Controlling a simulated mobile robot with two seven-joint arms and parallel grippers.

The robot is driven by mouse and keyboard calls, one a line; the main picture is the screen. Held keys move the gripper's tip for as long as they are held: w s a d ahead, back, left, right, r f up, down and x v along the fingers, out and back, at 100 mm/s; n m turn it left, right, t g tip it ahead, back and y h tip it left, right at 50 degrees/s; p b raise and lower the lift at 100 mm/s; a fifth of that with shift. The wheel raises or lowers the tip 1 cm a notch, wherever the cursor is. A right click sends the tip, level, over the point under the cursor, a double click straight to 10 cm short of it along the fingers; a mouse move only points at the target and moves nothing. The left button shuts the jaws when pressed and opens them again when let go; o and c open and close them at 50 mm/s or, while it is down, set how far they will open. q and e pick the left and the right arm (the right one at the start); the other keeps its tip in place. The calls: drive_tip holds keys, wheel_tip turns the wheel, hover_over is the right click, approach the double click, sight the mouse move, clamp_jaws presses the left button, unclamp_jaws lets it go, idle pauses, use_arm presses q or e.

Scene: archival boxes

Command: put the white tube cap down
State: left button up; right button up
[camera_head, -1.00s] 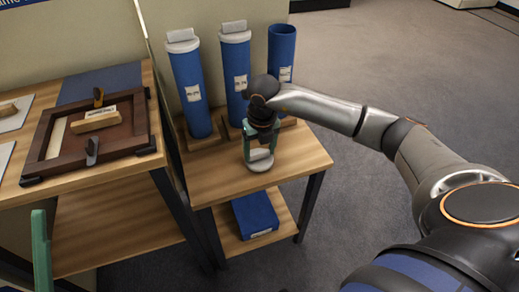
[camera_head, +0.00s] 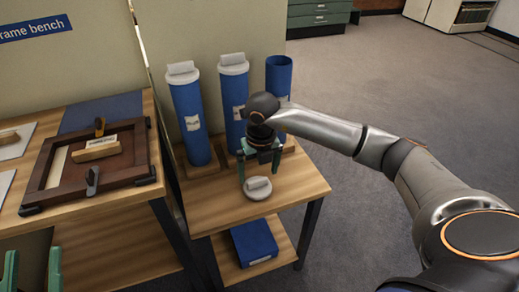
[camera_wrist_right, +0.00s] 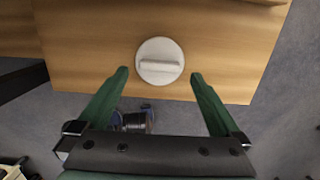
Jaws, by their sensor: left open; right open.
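The white tube cap (camera_head: 257,187) lies on the small wooden table (camera_head: 215,208), near its front edge, with its grip bar facing up. It also shows in the right wrist view (camera_wrist_right: 160,61), just beyond the fingertips. My right gripper (camera_head: 259,174) is open and empty above and behind the cap, apart from it; its two green fingers show in the right wrist view (camera_wrist_right: 161,74). My left gripper (camera_head: 32,265) is at the bottom left corner of the head view, with its green fingers apart and empty.
Two blue tubes with white caps (camera_head: 189,115) (camera_head: 234,105) and an uncapped blue tube (camera_head: 279,78) stand at the table's back. A blue box (camera_head: 254,243) lies on the lower shelf. A frame bench (camera_head: 100,212) with a wooden frame (camera_head: 60,190) stands left.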

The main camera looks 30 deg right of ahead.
sight(259, 190)
wheel_tip(259, 190, up, 8)
drive_tip(key=p, duration=0.2)
drive_tip(key=s+a+f+n+g+y, duration=0.15)
drive_tip(key=s+a+y, duration=0.35)
drive_tip(key=a, duration=0.5)
drive_tip(key=s+a+f+n+g+y, duration=0.15)
drive_tip(key=s+a+y, duration=0.35)
drive_tip(key=a, duration=0.6)
drive_tip(key=s+a+r+m+t+y, duration=0.2)
drive_tip(key=s+a+r+m+y, duration=0.15)
drive_tip(key=a+r+y, duration=0.65)
drive_tip(key=w+d+r+m+t+h, duration=0.3)
drive_tip(key=d+m+t, duration=0.5)
drive_tip(key=m+t, duration=0.7)
use_arm(q)
wheel_tip(259, 190, down, 11)
drive_tip(key=w+n+g+y, duration=0.1)
drive_tip(key=n+g+y, duration=0.2)
drive_tip(key=g, duration=0.1)
drive_tip(key=shift+w+a+f+y, duration=0.15)
drive_tip(key=shift+w+a+y, duration=0.25)
use_arm(e)
drive_tip(key=d+f+m+t+h, duration=0.1)
drive_tip(key=d+f+m+h, duration=0.7)
drive_tip(key=f+m+h, duration=0.3)
drive_tip(key=shift+w+f+m+t+h, duration=0.3)
drive_tip(key=shift+w+f+m+h, duration=0.1)
drive_tip(key=shift+m, duration=0.65)
